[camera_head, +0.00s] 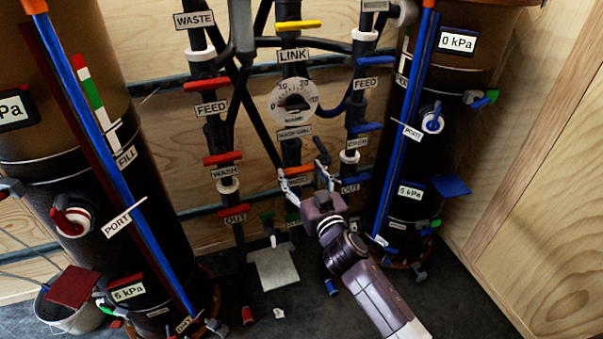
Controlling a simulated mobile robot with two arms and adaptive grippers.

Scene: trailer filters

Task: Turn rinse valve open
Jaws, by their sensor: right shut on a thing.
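An orange valve handle (296,171) lies crosswise on the dark centre pipe, below the round gauge. A label just under it is partly covered by my gripper, and I cannot read it for certain as rinse. My right gripper (304,178) reaches up from the lower right. Its two fingers are on either side of the orange handle's right part, shut on it. The contact itself is small and hard to see. My left gripper is not in view.
Red handles (223,158) line the left pipe and blue handles (367,127) the right pipe. A yellow handle (298,26) sits above the gauge (294,102). Large dark cylinders (95,180) stand on both sides. A grey plate (274,268) is below, and a bucket (68,318) stands lower left.

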